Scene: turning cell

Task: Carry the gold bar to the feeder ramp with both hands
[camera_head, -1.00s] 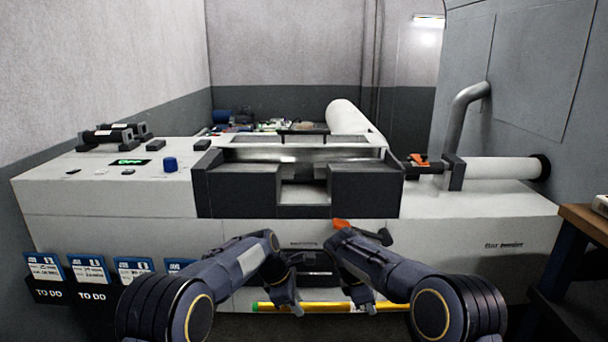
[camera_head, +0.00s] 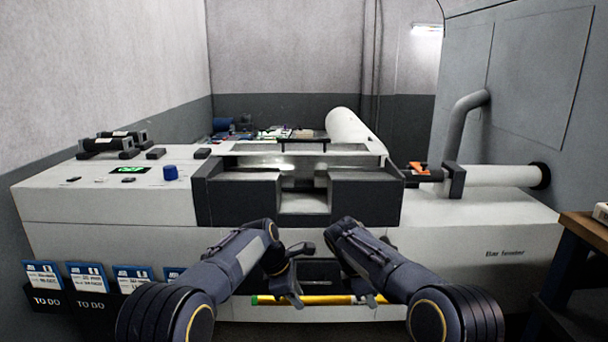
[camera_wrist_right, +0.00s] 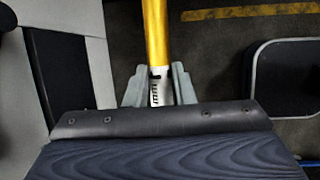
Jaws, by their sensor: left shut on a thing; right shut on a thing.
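The gold bar (camera_head: 330,299) lies level across both grippers, in front of the white bar feeder (camera_head: 450,240) and below its top. Its left end is green. My left gripper (camera_head: 291,299) is shut on the bar near that green end. My right gripper (camera_head: 371,300) is shut on it towards the other end. In the right wrist view the bar (camera_wrist_right: 155,30) runs up from between the jaws (camera_wrist_right: 160,88), with a pale marked section at the grip. The feeder ramp is probably the dark-framed opening (camera_head: 303,203) on top of the feeder; I cannot tell for sure.
A blue knob (camera_head: 170,172) and a green-lit display (camera_head: 130,170) sit on the feeder's left top. "TO DO" card holders (camera_head: 90,303) hang at its front left. A wooden-topped bench (camera_head: 588,225) stands at right. A yellow floor line (camera_wrist_right: 245,11) shows in the wrist view.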

